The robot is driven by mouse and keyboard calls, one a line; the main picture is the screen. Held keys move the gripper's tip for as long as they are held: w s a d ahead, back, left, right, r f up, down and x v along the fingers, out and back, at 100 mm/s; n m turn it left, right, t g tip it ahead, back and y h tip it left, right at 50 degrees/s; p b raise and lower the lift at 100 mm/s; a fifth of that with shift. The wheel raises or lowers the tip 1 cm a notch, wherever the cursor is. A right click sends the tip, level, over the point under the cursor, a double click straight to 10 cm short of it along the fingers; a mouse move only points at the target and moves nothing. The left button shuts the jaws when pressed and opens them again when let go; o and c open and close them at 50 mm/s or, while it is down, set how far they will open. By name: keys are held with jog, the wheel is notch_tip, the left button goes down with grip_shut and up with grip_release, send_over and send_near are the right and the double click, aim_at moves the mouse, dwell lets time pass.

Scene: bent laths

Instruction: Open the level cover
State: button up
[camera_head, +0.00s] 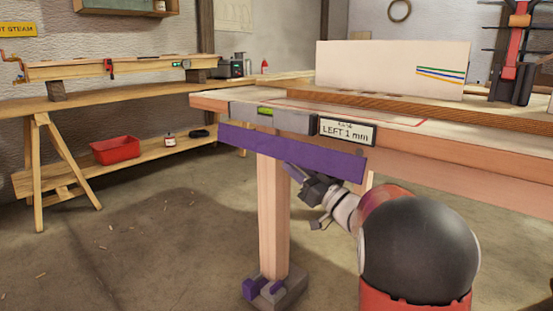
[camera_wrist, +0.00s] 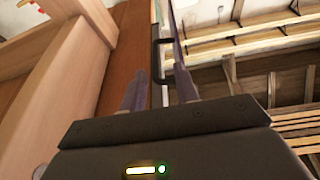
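The level cover is a long purple flap (camera_head: 290,152) at the front edge of the near bench, just below the grey level (camera_head: 275,117). The level's green vial is visible above it. In the wrist view the cover shows nearly edge-on as a thin purple strip (camera_wrist: 178,45), with a black U-shaped handle (camera_wrist: 155,62) on one side. My gripper (camera_head: 300,174) is under the cover's lower edge, right of the bench leg. In the wrist view my gripper (camera_wrist: 160,82) has its fingers apart, with the handle between or just beyond the tips; contact cannot be told.
A sign (camera_head: 347,131) reading "LEFT 1 mm" sits right of the level. The wooden bench leg (camera_head: 273,215) stands close left of my gripper, on a grey foot with purple parts (camera_head: 273,288). A second bench with a red tray (camera_head: 115,150) is at left. The floor between is mostly clear.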

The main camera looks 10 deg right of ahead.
jog(key=shift+s+d+f+b, duration=0.4)
jog(key=shift+s+d, duration=0.25)
jog(key=shift+d, duration=0.15)
jog(key=shift+s+d+f+b, duration=0.4)
jog(key=shift+s+d, duration=0.25)
jog(key=shift+d, duration=0.15)
jog(key=v, duration=0.8)
jog(key=shift+w+a, duration=0.1)
jog(key=shift+w, duration=0.05)
